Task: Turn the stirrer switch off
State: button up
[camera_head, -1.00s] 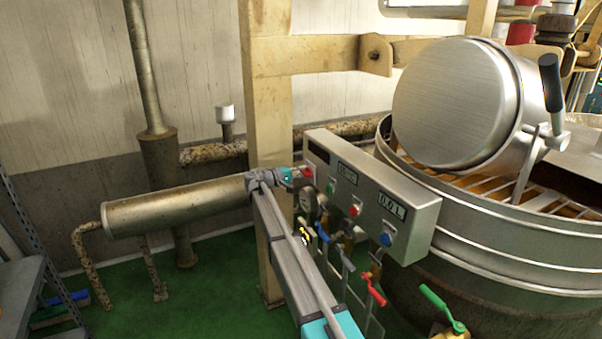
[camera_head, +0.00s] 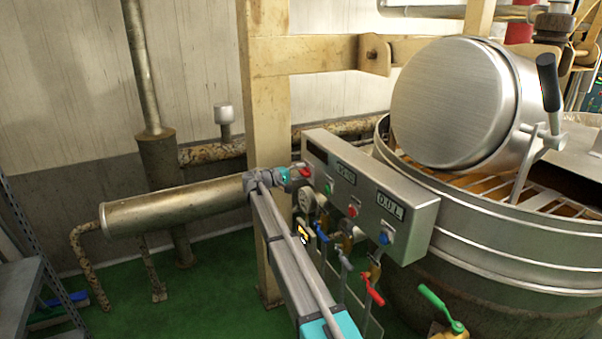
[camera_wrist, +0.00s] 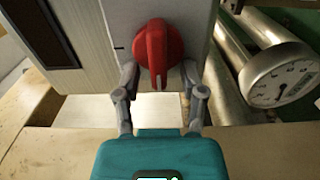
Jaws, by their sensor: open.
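The red rotary switch (camera_wrist: 158,50) fills the top middle of the wrist view, on a pale metal panel face. Its grip ridge stands roughly upright in that view. My gripper (camera_wrist: 160,78) is open, with one finger on each side of the switch. Whether the fingers touch it I cannot tell. In the head view my gripper (camera_head: 296,174) is at the left end of the control box (camera_head: 415,222), by the red switch (camera_head: 306,172), which is small and partly covered there.
The box front also carries a green button (camera_head: 328,188), a red one (camera_head: 352,211) and a blue one (camera_head: 384,239). A dial gauge (camera_wrist: 283,77) and pipes lie right in the wrist view. Red (camera_head: 373,290) and green (camera_head: 440,305) valve handles stick out below. The kettle (camera_head: 480,225) stands right.

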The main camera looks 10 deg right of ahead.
jog(key=v, duration=1.1)
jog(key=shift+a, duration=0.25)
jog(key=shift+s, duration=0.15)
jog(key=s+d+f+m+g+y, duration=0.1)
jog(key=s+d+f+y, duration=0.3)
jog(key=s, duration=0.3)
jog(key=s+d+f+g+y, duration=0.2)
jog(key=s+d+f, duration=0.3)
jog(key=s, duration=0.3)
jog(key=s+d+f+m+g+y, duration=0.1)
jog(key=s+d+f+y, duration=0.1)
jog(key=s+d+f, duration=0.4)
jog(key=s+a+f+m+g+y, duration=0.15)
jog(key=s+y, duration=0.35)
jog(key=s, duration=0.7)
jog(key=s+a+f+y, duration=0.2)
jog(key=s+y, duration=0.2)
jog(key=s, duration=0.7)
notch_tip(320, 180, up, 20)
jog(key=p, duration=2)
jog(key=shift+w, duration=0.25)
